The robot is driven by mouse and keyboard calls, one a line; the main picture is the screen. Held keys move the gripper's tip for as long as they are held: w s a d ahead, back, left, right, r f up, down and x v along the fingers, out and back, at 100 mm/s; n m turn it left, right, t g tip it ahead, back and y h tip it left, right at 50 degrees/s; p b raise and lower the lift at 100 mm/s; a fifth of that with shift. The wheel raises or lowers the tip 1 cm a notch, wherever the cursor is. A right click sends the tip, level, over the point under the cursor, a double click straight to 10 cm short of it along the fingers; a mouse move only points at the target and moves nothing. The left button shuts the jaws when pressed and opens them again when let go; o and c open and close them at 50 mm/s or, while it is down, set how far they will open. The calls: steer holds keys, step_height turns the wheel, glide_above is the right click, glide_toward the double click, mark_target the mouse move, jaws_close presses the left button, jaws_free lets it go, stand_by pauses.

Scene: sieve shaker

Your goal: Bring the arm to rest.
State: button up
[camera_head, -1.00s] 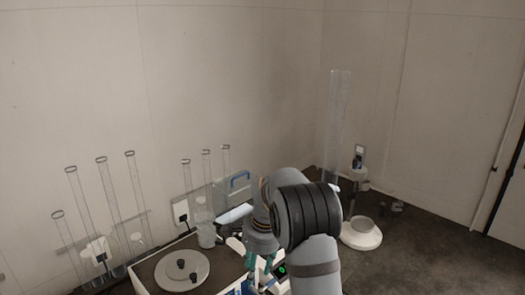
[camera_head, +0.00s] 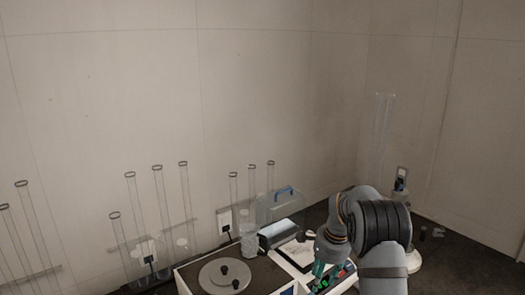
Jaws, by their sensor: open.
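My arm (camera_head: 380,235) reaches in from the bottom right of the head view, bent over at its top. My gripper (camera_head: 319,275) points down at the end of it, with teal fingers, over the right end of the bench beside a white tray. The fingers are small and partly cut off by the lower picture edge. The gripper is open, and I see nothing held in it.
A round grey plate (camera_head: 224,274) with dark knobs lies on the bench to the left. A clear container (camera_head: 247,243), a blue-handled case (camera_head: 281,205) and a clipboard (camera_head: 297,252) stand behind. Tall clear tubes (camera_head: 186,205) line the wall. A white-based device (camera_head: 415,262) stands right, behind my arm.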

step_height(320, 180, down, 9)
steer(key=w+a, duration=0.1)
steer(key=w, duration=0.1)
steer(key=shift+s+r, duration=0.1)
